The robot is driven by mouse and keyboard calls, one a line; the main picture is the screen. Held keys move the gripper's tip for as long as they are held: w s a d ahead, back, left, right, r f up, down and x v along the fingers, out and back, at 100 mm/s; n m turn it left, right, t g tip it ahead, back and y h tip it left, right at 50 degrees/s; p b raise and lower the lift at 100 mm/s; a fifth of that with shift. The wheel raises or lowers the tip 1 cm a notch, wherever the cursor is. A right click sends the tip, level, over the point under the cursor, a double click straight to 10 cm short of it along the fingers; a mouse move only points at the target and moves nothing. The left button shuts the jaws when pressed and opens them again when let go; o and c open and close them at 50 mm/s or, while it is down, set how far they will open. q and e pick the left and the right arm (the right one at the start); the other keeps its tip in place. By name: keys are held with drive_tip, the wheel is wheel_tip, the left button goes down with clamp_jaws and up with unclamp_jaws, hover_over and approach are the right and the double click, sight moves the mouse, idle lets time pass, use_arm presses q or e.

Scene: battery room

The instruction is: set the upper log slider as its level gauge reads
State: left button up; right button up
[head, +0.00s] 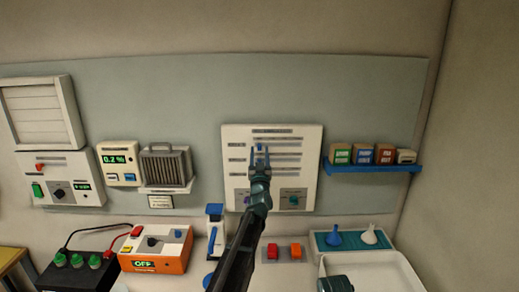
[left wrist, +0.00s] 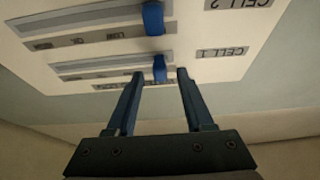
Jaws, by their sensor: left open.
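The white log panel (head: 313,148) hangs on the back wall, with rows of printed slots. In the left wrist view it appears upside down, with the labels CELL 1 and CELL 2. The upper blue slider (left wrist: 160,68) sits in its slot near the CELL 1 label. The lower blue slider (left wrist: 153,18) is by CELL 2. My left gripper (head: 260,151) is open in front of the panel, and its fingertips (left wrist: 157,74) stand either side of the upper slider, with gaps showing. I cannot tell how deep they reach. No level gauge can be made out clearly.
A blue shelf (head: 372,169) with several small boxes is right of the panel. A grey finned unit (head: 166,167) and a green display (head: 114,160) are left. Below stand an orange charger box (head: 155,250), a battery with green caps (head: 68,275) and a white tray (head: 398,268).

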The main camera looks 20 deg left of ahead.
use_arm(q)
drive_tip(key=shift+w+a+r, duration=0.1)
drive_tip(key=shift+w, duration=0.25)
clamp_jaws()
idle(1.3)
